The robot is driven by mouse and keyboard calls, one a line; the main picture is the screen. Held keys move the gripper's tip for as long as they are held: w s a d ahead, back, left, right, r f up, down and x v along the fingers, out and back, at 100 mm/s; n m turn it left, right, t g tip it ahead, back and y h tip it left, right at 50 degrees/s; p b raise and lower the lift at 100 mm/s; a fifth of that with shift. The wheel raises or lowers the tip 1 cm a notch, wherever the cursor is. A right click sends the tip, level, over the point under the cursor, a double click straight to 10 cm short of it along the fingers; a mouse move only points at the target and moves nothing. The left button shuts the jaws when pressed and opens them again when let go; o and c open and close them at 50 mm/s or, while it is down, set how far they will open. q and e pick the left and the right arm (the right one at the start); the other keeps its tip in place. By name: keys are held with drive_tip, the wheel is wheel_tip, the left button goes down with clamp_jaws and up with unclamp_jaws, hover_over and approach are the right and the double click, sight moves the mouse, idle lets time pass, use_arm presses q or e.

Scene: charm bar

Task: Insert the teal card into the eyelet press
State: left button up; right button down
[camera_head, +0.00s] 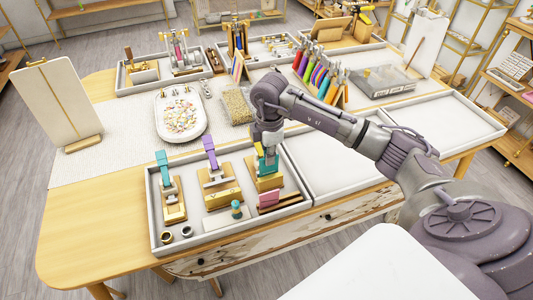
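A teal piece (268,164), which looks like the teal card, shows directly under my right gripper (270,157) at the third press. The gripper points down over that press; its fingertips are small and partly hidden, so I cannot tell whether they are shut on the teal piece. The third press (265,182) has a wooden and gold base. Two other presses stand to its left, one with a teal handle (162,163) and one with a purple handle (210,152). I cannot tell which press is the eyelet press. My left gripper is not in view.
The presses stand in a white tray (152,215), with a pink card stack (269,198), a small teal-topped piece (236,208) and two small cups at its front. Empty trays lie to the right. A dish of charms (182,116) and colorful upright tools (318,78) stand behind.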

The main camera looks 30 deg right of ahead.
sight(268, 174)
drive_tip(key=shift+f+b, duration=1)
drive_tip(key=shift+f, duration=0.95)
idle(1.6)
drive_tip(key=c, duration=1.2)
unclamp_jaws()
drive_tip(key=shift+c, duration=0.2)
drive_tip(key=shift+r, duration=0.2)
wheel_tip(268, 174, up, 12)
drive_tip(key=shift+w+f, duration=0.1)
drive_tip(key=shift+f, duration=0.05)
